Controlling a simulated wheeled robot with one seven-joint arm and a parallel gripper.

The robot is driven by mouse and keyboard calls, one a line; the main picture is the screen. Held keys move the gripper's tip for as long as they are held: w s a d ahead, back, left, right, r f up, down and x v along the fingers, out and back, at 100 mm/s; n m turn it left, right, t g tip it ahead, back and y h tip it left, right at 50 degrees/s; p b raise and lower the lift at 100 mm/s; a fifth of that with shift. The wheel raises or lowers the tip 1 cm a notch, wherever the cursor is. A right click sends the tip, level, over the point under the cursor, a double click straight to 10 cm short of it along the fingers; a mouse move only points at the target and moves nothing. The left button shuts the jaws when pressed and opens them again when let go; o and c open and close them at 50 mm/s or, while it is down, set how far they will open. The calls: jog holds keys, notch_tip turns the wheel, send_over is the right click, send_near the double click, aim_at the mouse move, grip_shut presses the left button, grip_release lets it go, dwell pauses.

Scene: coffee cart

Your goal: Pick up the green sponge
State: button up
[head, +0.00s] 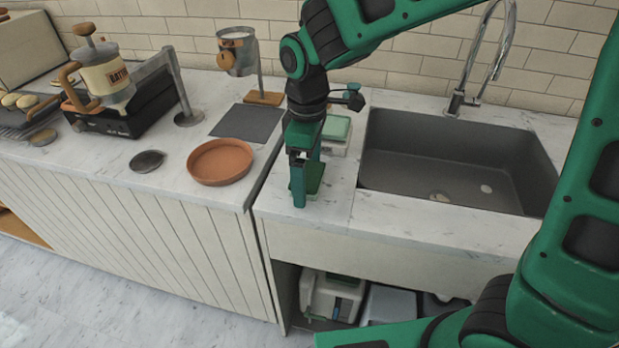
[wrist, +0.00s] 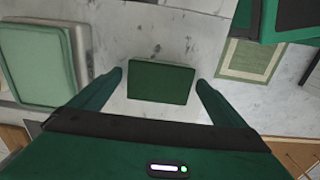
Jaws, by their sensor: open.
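The green sponge (wrist: 161,82) is a dark green rectangular block lying on the pale marble counter in the wrist view. My gripper (wrist: 160,77) is open, with one finger on each side of the sponge and a visible gap on both sides. I cannot tell from this view how far above the sponge the fingertips are. In the head view my gripper (head: 304,192) points down at the narrow counter strip left of the sink. There the sponge is not clearly distinguishable from my green fingers.
A pale device with a light green top (head: 336,128) stands just behind my gripper; it also shows in the wrist view (wrist: 32,65). The grey sink (head: 440,165) is to the right. A terracotta dish (head: 220,162) and dark mat (head: 247,122) lie to the left.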

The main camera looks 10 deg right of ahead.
jog(key=c, duration=1.2)
jog(key=shift+r, duration=0.1)
jog(key=shift+r, duration=0.6)
jog(key=r, duration=0.2)
jog(key=a+r, duration=0.1)
jog(key=shift+s+r, duration=0.25)
jog(key=shift+s, duration=0.15)
jog(key=s+a+r, duration=0.6)
jog(key=s+a, duration=0.1)
jog(key=shift+s, duration=0.4)
jog(key=shift+r, duration=0.1)
